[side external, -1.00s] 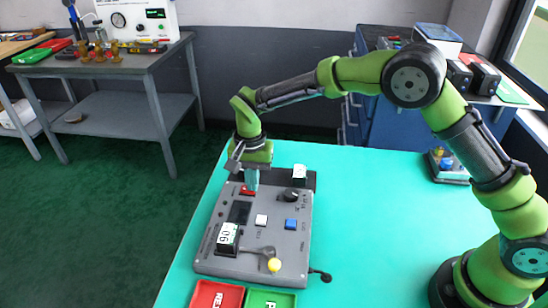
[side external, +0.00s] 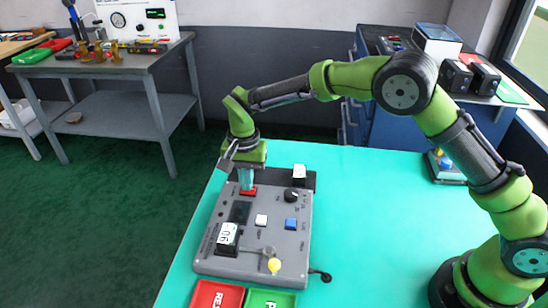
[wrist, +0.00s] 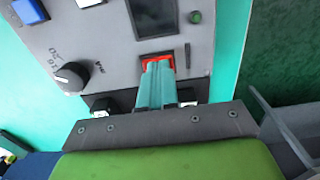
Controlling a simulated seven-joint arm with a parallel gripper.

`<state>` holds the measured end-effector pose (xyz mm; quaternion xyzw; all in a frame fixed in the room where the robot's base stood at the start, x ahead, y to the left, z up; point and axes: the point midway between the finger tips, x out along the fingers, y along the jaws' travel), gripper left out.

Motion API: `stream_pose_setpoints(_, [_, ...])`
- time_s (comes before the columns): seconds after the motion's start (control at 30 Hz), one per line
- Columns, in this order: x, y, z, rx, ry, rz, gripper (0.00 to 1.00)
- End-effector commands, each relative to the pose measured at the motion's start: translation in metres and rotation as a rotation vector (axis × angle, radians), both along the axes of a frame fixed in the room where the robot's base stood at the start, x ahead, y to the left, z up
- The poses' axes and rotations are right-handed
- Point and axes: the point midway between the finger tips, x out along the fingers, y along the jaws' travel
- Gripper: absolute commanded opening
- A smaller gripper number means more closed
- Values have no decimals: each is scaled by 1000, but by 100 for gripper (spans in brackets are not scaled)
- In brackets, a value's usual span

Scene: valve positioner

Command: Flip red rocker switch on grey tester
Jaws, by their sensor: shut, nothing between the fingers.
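The grey tester (side external: 262,255) lies on the teal table top, its panel facing up. The red rocker switch (side external: 248,192) is near its far left corner, and in the wrist view it shows as a red frame (wrist: 146,60) partly hidden by the fingertips. My gripper (side external: 247,184) is shut and empty, pointing down, its teal fingertips right at the switch. In the wrist view the gripper (wrist: 158,72) overlaps the switch; I cannot tell whether they touch or which way the rocker is tilted.
On the panel are a black knob (side external: 291,195), a blue button (side external: 291,224), a white button (side external: 261,220), a dark screen (side external: 239,212) and a yellow-tipped lever (side external: 273,265). A red tray (side external: 217,297) and a green tray (side external: 270,300) lie in front.

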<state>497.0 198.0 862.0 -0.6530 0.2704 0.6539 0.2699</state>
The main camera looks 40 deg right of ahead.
Motion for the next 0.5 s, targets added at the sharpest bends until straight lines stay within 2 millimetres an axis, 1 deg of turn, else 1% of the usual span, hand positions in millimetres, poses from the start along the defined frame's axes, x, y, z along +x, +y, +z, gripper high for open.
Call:
stream_pose_setpoints(0.13, [1,0,6,1,-2,0,0])
stream_pose_setpoints(0.23, [1,0,18,1,-4,0,0])
stream_pose_setpoints(0.37, [1,1,46,1,-4,1,0])
stream_pose_setpoints(0.5, [1,1,79,1,-6,1,0])
